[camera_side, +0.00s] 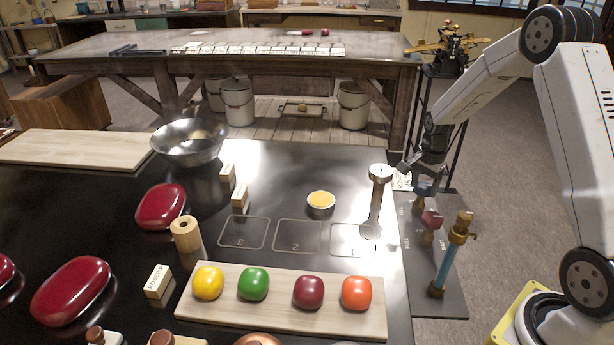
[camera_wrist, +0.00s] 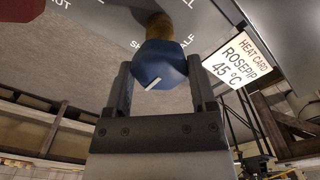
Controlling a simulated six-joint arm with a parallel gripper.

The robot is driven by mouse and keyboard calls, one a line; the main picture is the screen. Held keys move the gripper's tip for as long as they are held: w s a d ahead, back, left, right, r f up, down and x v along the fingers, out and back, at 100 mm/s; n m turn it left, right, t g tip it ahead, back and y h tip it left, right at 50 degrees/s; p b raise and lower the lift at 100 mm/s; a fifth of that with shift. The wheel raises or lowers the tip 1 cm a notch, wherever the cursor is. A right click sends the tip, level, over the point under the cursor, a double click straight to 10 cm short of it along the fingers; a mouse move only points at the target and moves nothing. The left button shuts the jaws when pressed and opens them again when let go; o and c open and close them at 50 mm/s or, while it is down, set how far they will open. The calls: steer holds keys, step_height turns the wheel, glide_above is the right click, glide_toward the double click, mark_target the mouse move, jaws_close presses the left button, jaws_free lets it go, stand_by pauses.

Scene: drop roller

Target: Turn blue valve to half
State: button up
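The blue valve (camera_side: 424,190) stands on a dark panel (camera_side: 440,293) at the right of the table, behind a red valve (camera_side: 431,220). My gripper (camera_side: 422,170) points down over it. In the wrist view, the blue valve's faceted knob (camera_wrist: 160,66) lies between my two fingers (camera_wrist: 160,72), one on each side. The knob nearly fills the gap; I cannot tell whether the fingers press on it. A short white mark on the knob points toward the lower left of the wrist view. Partly hidden "SHUT" and "HALF" lettering shows on the panel around it.
A blue tube with a brass top (camera_side: 447,262) stands at the panel's front right. A metal stand with a round head (camera_side: 379,185) is left of the valves. A heat card (camera_wrist: 240,58) reads "ROSEPIP 45 °C". A board (camera_side: 285,312) with colored balls lies in front.

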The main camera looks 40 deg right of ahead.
steer(key=c, duration=0.5)
steer(key=shift+o, duration=0.2)
steer(key=shift+n, duration=0.4)
steer(key=n, duration=0.3)
steer(key=shift+n, duration=0.3)
steer(key=n, duration=1.3)
steer(key=shift+n, duration=0.3)
